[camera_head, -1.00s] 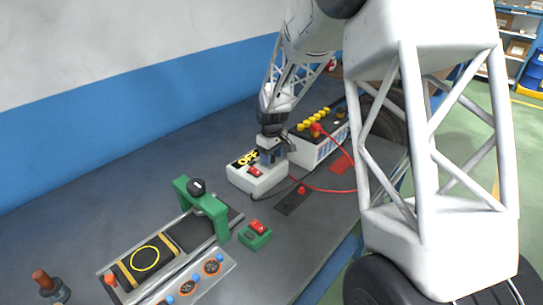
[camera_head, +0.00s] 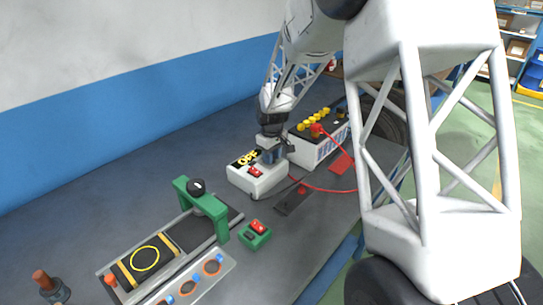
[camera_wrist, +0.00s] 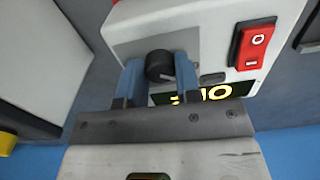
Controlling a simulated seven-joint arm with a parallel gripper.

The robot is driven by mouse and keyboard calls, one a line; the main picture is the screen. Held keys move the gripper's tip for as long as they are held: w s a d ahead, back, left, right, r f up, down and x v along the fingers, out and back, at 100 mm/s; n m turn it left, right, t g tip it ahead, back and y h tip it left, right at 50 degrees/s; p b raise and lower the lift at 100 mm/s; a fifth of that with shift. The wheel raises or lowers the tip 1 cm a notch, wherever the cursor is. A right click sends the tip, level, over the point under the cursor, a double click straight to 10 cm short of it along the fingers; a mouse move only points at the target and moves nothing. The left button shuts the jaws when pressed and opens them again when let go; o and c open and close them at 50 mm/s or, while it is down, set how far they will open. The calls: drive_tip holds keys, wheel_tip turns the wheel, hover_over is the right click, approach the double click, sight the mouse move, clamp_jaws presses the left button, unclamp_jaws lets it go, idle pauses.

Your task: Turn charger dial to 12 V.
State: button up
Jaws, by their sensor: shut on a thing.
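The charger (camera_head: 252,187) is a white box on the bench, with a black panel showing yellow lettering that reads OFF (camera_head: 244,158) in the head view. In the wrist view the charger (camera_wrist: 215,14) fills the top, and its lettering (camera_wrist: 215,92) is upside down and partly hidden. The black round dial (camera_wrist: 159,66) sits between the two blue fingers of my gripper (camera_wrist: 159,76), which is shut on it. In the head view my gripper (camera_head: 268,157) reaches down onto the charger and hides the dial. The dial's pointer mark cannot be made out.
A red rocker switch (camera_wrist: 252,44) is beside the dial on the charger. A battery (camera_head: 318,146) with yellow caps and a red clamp stands close behind. Red and black cables lie to the right. A green switch box (camera_head: 255,234) and green-framed fixture (camera_head: 222,228) stand in front.

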drive_tip(key=m, duration=1.1)
idle(0.5)
drive_tip(key=o, duration=0.9)
drive_tip(key=shift+r, duration=0.1)
drive_tip(key=shift+r, duration=3.8)
